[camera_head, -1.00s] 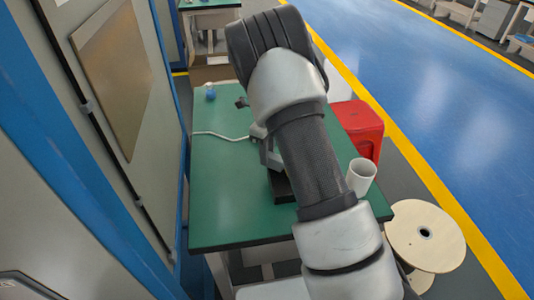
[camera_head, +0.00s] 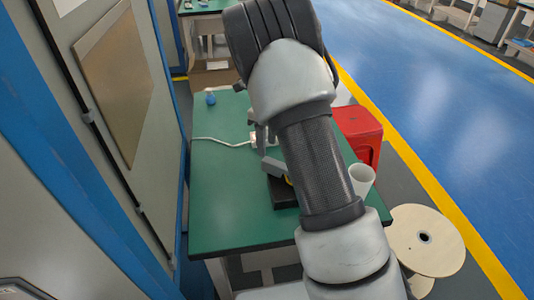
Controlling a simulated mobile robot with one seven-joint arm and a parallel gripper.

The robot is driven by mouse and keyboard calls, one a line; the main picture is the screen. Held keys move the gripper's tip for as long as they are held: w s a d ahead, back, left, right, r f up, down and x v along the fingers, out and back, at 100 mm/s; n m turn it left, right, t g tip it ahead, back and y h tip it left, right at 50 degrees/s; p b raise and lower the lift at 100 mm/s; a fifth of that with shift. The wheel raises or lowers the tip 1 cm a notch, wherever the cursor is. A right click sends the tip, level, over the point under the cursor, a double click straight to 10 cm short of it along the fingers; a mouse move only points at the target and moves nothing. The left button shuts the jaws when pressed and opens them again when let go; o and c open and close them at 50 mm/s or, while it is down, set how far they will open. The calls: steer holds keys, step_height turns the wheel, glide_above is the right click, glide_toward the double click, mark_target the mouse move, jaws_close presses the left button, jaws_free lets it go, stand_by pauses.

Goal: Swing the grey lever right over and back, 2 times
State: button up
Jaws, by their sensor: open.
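A dark base (camera_head: 282,194) stands on the green table, partly covered by my arm. A light grey piece (camera_head: 274,167), which looks like the lever, sticks out to the left above it, with a bit of yellow beside it. The rest of the lever is hidden behind my arm. Only a small grey and dark part of my gripper (camera_head: 264,141) shows at the left edge of my arm, just beyond the grey piece. It is open. I cannot tell whether it touches the lever.
A white cable (camera_head: 222,143) runs across the green table (camera_head: 225,215) from the left. A white cup (camera_head: 362,179) stands at the right edge. A red stool (camera_head: 361,133) and a wooden spool (camera_head: 425,240) are beside the table. A cabinet rises on the left.

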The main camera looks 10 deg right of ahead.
step_height(320, 180, up, 10)
steer(key=shift+p, duration=0.4)
steer(key=shift+d+f, duration=0.1)
steer(key=s+d+f+t+y+b, duration=0.3)
steer(key=s+d, duration=0.2)
steer(key=b+x, duration=0.2)
steer(key=x, duration=1.4)
steer(key=shift+w+a+f+b, duration=0.2)
steer(key=shift+a+f+b, duration=0.05)
steer(key=shift+b, duration=0.15)
jaws_close()
